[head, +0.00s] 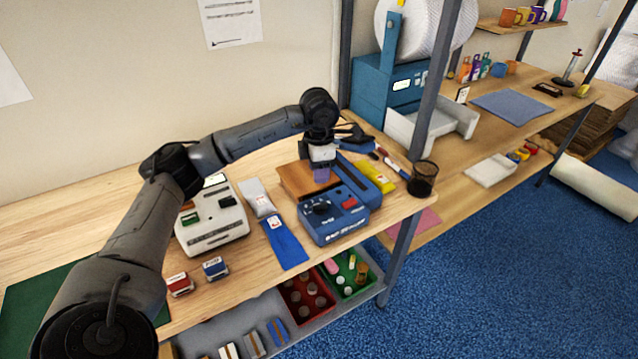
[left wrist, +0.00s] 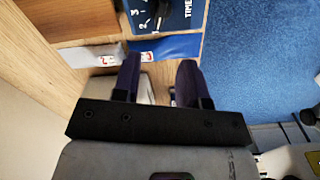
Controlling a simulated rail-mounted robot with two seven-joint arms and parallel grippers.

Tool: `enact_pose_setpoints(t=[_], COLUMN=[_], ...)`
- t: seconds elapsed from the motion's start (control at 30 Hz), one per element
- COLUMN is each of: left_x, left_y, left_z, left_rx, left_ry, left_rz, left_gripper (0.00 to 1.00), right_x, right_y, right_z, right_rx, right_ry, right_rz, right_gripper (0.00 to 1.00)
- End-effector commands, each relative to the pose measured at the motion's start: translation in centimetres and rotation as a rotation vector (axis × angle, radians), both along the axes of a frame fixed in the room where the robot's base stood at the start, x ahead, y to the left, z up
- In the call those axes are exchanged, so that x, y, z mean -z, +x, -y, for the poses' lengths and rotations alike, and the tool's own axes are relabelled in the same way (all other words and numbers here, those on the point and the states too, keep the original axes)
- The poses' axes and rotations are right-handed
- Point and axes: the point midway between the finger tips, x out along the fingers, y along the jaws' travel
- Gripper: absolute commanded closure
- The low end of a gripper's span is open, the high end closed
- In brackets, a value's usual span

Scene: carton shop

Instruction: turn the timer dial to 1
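The blue timer box (head: 335,225) stands on the wooden bench, with a dark dial (head: 319,206) on its sloped top beside a red button (head: 350,203). In the left wrist view the box's panel (left wrist: 182,17) is at the top edge, with a TIMER label and white numbers around the partly cut-off dial; its pointer setting cannot be read. My left gripper (head: 321,174) is above and behind the dial, apart from it. Its two dark fingers are spread with nothing held between them, as the left wrist view (left wrist: 158,68) shows. My right gripper is not in view.
A brown wooden block (head: 295,180) lies behind the box, and a blue pouch (head: 285,243) lies to its left. A white device (head: 212,225) stands farther left. A dark mesh cup (head: 422,180) and a yellow item (head: 378,177) are at the right. The bench front edge is close.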

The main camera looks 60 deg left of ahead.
Motion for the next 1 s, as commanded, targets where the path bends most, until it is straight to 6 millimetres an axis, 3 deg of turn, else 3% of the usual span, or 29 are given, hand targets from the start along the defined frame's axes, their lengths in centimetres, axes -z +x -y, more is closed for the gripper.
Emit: enact_pose_setpoints(t=[0.3, 1.0], left_x=[-2.0, -2.3], left_y=[0.0, 0.0], left_z=[0.0, 0.0], left_rx=[0.0, 0.0], left_ry=[-0.001, -0.001], left_rz=[0.0, 0.0], left_gripper=[0.61, 0.61], right_x=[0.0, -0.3], right_y=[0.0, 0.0], right_z=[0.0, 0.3], right_rx=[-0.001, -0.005], right_ry=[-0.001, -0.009], right_rz=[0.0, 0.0], right_gripper=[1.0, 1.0])
